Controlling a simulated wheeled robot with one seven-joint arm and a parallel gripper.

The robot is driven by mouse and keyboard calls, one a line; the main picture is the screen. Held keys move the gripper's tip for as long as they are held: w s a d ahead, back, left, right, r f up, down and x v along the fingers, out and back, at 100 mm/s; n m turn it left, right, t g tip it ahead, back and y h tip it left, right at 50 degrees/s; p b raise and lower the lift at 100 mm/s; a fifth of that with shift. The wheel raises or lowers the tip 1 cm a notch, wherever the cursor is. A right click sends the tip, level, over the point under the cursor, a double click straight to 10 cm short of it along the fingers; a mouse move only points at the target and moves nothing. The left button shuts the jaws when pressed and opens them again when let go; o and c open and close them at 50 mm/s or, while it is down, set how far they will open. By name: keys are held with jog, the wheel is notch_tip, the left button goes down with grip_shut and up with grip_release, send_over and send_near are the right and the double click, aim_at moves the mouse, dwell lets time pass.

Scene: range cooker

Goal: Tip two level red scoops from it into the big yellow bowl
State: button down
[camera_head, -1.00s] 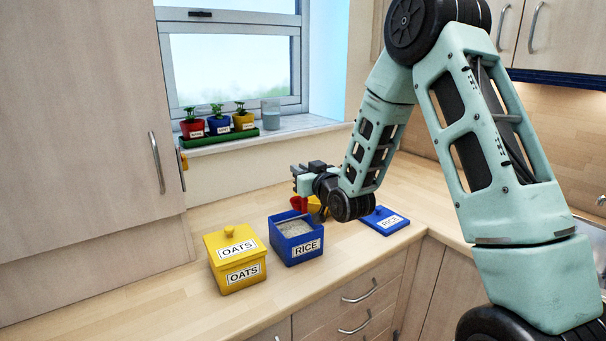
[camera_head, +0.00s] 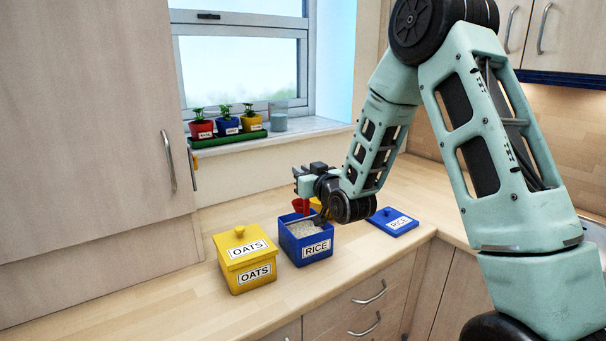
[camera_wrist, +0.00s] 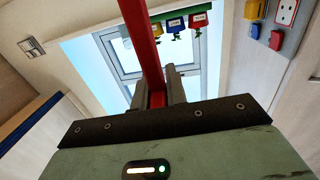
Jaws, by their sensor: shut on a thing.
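My gripper (camera_head: 306,192) is shut on the handle of a red scoop (camera_head: 306,208); the red handle (camera_wrist: 150,50) also runs between my jaws in the wrist view. Pale rice (camera_head: 303,229) shows inside the box. A yellow thing (camera_head: 318,205) shows partly behind my wrist; I cannot tell whether it is the big yellow bowl.
A closed yellow OATS box (camera_head: 243,262) stands left of the RICE box. The blue RICE lid (camera_head: 392,221) lies on the counter to the right. A thin bar crosses the RICE box top. Potted plants (camera_head: 228,125) and a glass (camera_head: 277,118) stand on the sill.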

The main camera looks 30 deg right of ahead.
aim_at(308, 215)
jog(key=shift+f+b, duration=5.85)
jog(key=shift+f, duration=0.05)
jog(key=shift+d, duration=0.1)
jog(key=shift+s+d+b, duration=0.15)
jog(key=shift+d+b, duration=0.25)
jog(key=shift+d, duration=1.75)
jog(key=shift+r, duration=0.2)
jog(key=shift+a+r+p, duration=0.3)
jog(key=shift+r+p, duration=0.05)
jog(key=shift+r, duration=0.2)
jog(key=shift+a+r+p, duration=0.3)
jog(key=shift+r, duration=0.25)
jog(key=shift+b, duration=0.55)
